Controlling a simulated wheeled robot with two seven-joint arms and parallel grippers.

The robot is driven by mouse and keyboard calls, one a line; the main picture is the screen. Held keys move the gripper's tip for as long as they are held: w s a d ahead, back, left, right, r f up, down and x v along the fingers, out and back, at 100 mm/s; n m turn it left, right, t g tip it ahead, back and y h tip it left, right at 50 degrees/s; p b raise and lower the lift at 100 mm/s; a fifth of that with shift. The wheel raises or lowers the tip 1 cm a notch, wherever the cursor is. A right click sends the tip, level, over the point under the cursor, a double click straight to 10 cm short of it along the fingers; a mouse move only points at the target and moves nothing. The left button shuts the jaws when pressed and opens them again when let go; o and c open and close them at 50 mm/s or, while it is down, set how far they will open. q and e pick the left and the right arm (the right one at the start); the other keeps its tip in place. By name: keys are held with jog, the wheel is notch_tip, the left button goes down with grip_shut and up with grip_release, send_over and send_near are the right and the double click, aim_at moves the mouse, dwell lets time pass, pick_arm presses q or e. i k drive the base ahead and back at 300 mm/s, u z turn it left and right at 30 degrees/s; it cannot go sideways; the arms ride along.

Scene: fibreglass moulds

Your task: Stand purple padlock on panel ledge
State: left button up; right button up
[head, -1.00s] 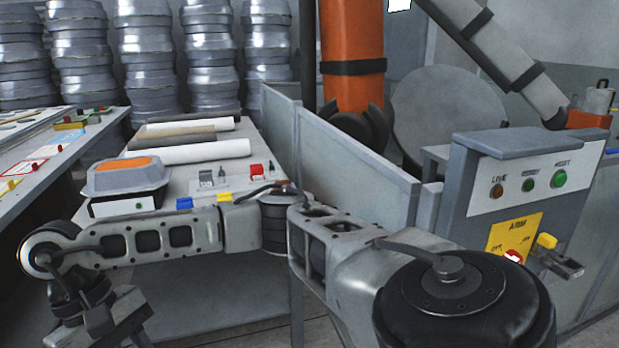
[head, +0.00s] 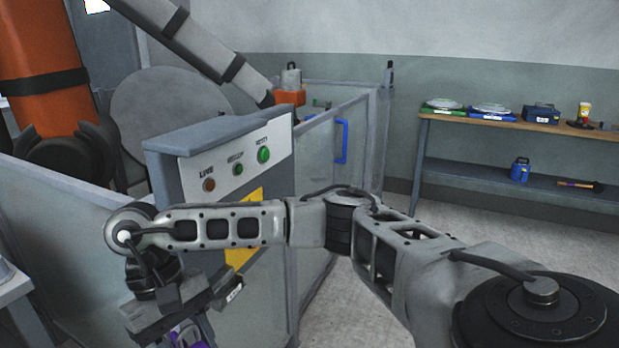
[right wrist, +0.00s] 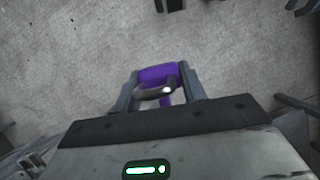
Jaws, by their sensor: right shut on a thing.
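My right gripper (head: 188,336) is at the bottom left of the head view, in front of the grey control panel (head: 169,180). It is shut on the purple padlock (right wrist: 160,75), which the right wrist view shows between the two fingers, with a grey shackle and bare floor beyond. In the head view only a bit of purple shows at the bottom edge. The panel has a flat grey top (head: 215,131) with nothing standing on it. My right arm hides much of the panel's lower front, including any ledge there. My left gripper is out of view.
The panel face carries red-brown and green buttons (head: 264,155). A grey fence with a blue handle (head: 341,141) runs behind it. At the right, a wooden-topped bench (head: 480,125) holds several items, with a blue padlock (head: 520,169) on its lower shelf. The floor between is clear.

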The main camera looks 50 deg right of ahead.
aim_at(210, 129)
jog(key=z, duration=0.85)
jog(key=i, duration=0.35)
